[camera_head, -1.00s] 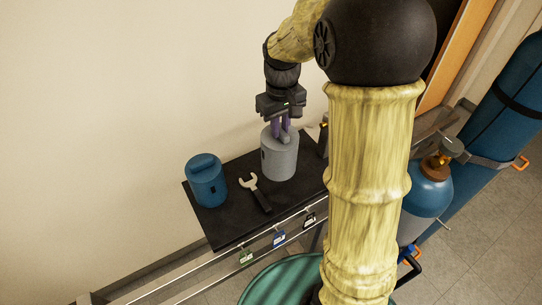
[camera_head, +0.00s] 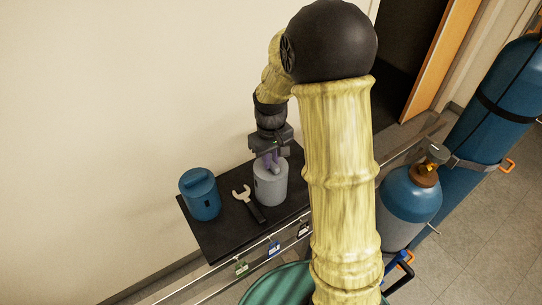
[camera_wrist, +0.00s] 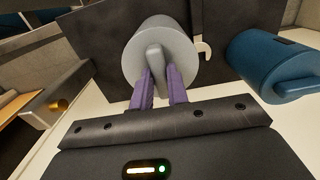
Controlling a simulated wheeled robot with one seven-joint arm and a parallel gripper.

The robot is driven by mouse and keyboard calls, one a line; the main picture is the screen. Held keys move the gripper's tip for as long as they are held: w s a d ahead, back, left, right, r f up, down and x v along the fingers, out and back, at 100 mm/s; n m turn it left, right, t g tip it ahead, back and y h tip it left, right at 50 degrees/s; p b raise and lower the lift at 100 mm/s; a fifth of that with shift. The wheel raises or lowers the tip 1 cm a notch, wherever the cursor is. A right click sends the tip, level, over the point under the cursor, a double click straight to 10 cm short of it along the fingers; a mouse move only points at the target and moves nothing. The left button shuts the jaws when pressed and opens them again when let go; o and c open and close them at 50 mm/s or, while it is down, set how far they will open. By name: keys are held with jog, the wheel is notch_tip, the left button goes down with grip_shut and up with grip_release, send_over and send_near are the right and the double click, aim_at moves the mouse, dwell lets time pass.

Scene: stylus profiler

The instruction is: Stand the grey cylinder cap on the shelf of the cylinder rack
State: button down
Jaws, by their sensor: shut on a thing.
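The grey cylinder cap (camera_head: 270,184) is at the black shelf (camera_head: 225,236) of the rack, upright, to the right of the wrench. My gripper (camera_head: 272,164) is above it with its purple fingers shut on the cap's top handle. In the wrist view the grey cap (camera_wrist: 178,44) shows its round top, and the fingers (camera_wrist: 163,84) pinch the raised bar across it. Whether the cap's base touches the shelf or hangs slightly above it I cannot tell.
A blue cap (camera_head: 200,196) stands at the shelf's left end. A wrench (camera_head: 249,203) lies between the two caps. Tags (camera_head: 273,248) hang along the shelf's front rail. Blue gas cylinders (camera_head: 411,196) stand at the right, and a green round top (camera_head: 280,285) is in front.

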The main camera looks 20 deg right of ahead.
jog(key=c, duration=1.4)
grip_release()
jog(key=shift+o, duration=0.2)
notch_tip(320, 180, up, 12)
jog(key=b, duration=0.2)
jog(key=s+f+m+t, duration=0.2)
jog(key=s+f+m, duration=0.1)
jog(key=s+f, duration=0.7)
jog(key=s, duration=0.3)
jog(key=shift+s+d+m+t, duration=0.2)
jog(key=shift+d+m+t, duration=0.05)
jog(key=shift+m+t, duration=0.05)
